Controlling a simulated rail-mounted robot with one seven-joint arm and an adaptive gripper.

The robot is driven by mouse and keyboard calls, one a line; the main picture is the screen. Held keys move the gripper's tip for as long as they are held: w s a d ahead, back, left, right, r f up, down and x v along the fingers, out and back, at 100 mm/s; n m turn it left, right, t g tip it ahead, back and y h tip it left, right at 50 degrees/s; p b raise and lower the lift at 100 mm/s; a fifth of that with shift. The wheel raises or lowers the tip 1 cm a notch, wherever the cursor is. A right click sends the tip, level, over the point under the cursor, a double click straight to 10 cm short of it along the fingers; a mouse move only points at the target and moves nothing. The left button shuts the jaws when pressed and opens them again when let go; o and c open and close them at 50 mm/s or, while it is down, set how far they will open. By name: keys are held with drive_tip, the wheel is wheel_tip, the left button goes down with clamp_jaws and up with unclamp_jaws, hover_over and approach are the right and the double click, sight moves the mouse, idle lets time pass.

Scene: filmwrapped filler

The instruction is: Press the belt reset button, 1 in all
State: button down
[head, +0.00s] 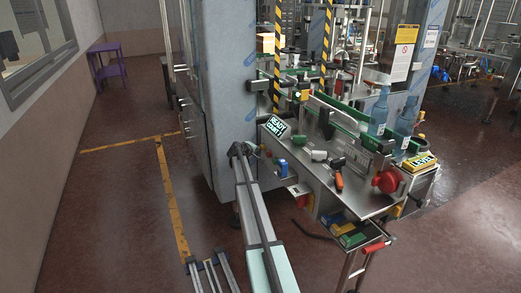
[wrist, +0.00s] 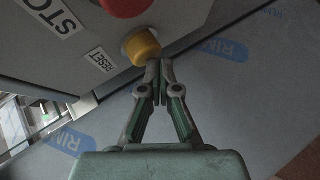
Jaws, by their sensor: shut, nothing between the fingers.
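The reset button (wrist: 142,47) is a yellow round cap on a grey panel at the top of the wrist view, beside a white RESET label (wrist: 99,60). My gripper (wrist: 159,82) is shut and empty, its fingertips together. The tips lie just below and to the right of the yellow cap in the picture, with one tip close to its lower edge. I cannot tell whether they touch it. In the head view my gripper and the reset button cannot be made out.
A red button (wrist: 124,5) sits just above the yellow one, with a STOP label (wrist: 55,14) to its left. In the head view, a steel workbench (head: 368,203) holds an orange-handled tool (head: 339,181) and a red round part (head: 388,181). Blue bottles (head: 379,112) stand behind.

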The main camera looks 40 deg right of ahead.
drive_tip(key=shift+s+d, duration=0.15)
drive_tip(key=shift+d, duration=0.55)
idle(0.7)
drive_tip(key=shift+a, duration=0.2)
drive_tip(key=shift+w+a+b, duration=0.15)
drive_tip(key=shift+a+b, duration=0.2)
drive_tip(key=shift+a, duration=0.2)
drive_tip(key=shift+w+a+b, duration=0.15)
drive_tip(key=shift+a+b, duration=0.15)
drive_tip(key=shift+a, duration=0.2)
drive_tip(key=a+b, duration=0.1)
drive_tip(key=a, duration=0.1)
drive_tip(key=w+a+b, duration=0.1)
drive_tip(key=a, duration=0.1)
drive_tip(key=shift+w+a, duration=0.2)
drive_tip(key=shift+a, duration=0.2)
idle(0.5)
